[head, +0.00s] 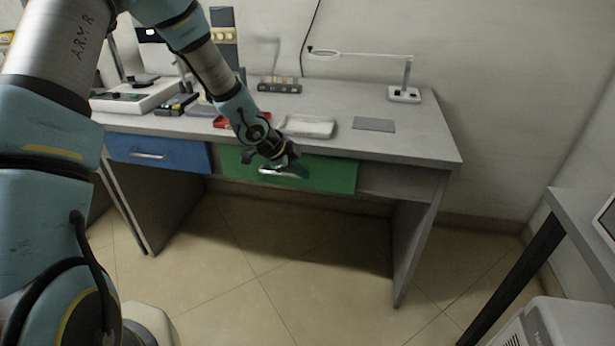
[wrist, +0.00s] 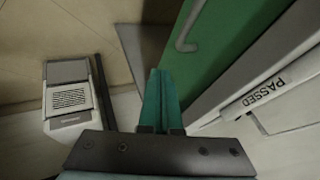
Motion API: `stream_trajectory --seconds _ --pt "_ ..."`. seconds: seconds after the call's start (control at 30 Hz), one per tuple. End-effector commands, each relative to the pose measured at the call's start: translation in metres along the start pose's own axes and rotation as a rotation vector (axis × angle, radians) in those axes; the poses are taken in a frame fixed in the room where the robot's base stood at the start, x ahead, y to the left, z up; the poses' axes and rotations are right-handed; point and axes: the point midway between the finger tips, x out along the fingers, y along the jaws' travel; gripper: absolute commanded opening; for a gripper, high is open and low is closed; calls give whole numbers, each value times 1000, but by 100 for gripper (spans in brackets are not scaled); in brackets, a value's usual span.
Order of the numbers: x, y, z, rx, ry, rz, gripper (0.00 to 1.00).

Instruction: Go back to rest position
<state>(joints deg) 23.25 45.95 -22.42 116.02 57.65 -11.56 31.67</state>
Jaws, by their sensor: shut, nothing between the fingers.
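My gripper (head: 294,169) is in front of the green drawer (head: 338,173) of the grey desk (head: 440,150) in the head view. My arm reaches to it from the upper left, bent downward. In the wrist view my gripper (wrist: 162,100) shows its teal fingers together with nothing between them. The green drawer (wrist: 222,42) and its handle (wrist: 188,30) lie up and to the right of the fingers there. In the head view the gripper overlaps the handle area, and I cannot tell from it whether they touch.
A blue drawer (head: 158,152) is left of the green one. On the desktop are a white tray (head: 306,126), a grey pad (head: 374,125), a red tray (head: 228,122) and a magnifier lamp (head: 404,94). A white machine (head: 565,325) and side table (head: 585,215) stand at right. Open floor lies in front.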

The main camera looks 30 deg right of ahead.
Motion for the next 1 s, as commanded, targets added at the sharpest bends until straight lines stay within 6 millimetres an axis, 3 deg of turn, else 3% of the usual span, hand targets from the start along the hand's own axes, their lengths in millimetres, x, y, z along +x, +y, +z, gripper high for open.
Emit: stream_trajectory --seconds 0.1,0.3,0.57,0.67,0.77,0.87,1.0 --pt "-22 -2 0 -1 0 -3 0" --pt "-47 0 0 -1 -1 -1 0" --pt "-53 0 0 0 -1 0 0" --pt "-63 -1 11 -42 -35 -4 0" --pt "-90 -1 39 -167 -129 -18 0" --pt "-139 5 82 -387 -271 -50 0" --pt "-222 34 136 -786 -469 -122 0"
